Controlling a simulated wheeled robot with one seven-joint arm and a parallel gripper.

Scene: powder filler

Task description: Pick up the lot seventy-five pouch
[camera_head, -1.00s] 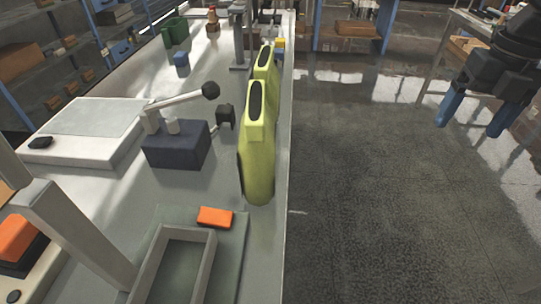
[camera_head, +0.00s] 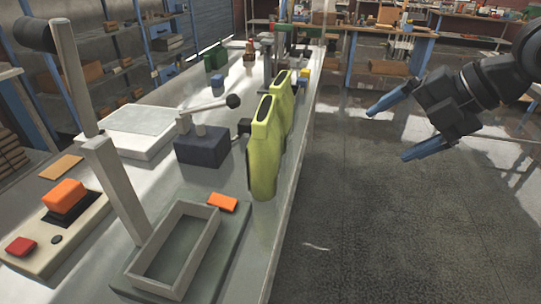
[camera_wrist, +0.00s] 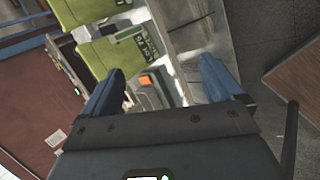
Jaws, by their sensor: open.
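Two yellow-green pouches stand upright near the right edge of the long bench, the near pouch (camera_head: 263,165) partly covering the far pouch (camera_head: 285,100). Each has a dark slot-like opening at its top. In the wrist view, two green pouches with dark printed labels show, one at the top (camera_wrist: 85,10) and one lower (camera_wrist: 108,60). My gripper (camera_head: 388,135) is open and empty, with blue fingers pointing left, right of the pouches and beyond the bench edge. Its fingers also show in the wrist view (camera_wrist: 160,65).
A grey open tray (camera_head: 206,241) with an orange block (camera_head: 222,202) beside it is at the bench front. A dark lever press (camera_head: 202,146) stands left of the near pouch. A thin grey post (camera_head: 118,190) rises at the left. The floor right of the bench is clear.

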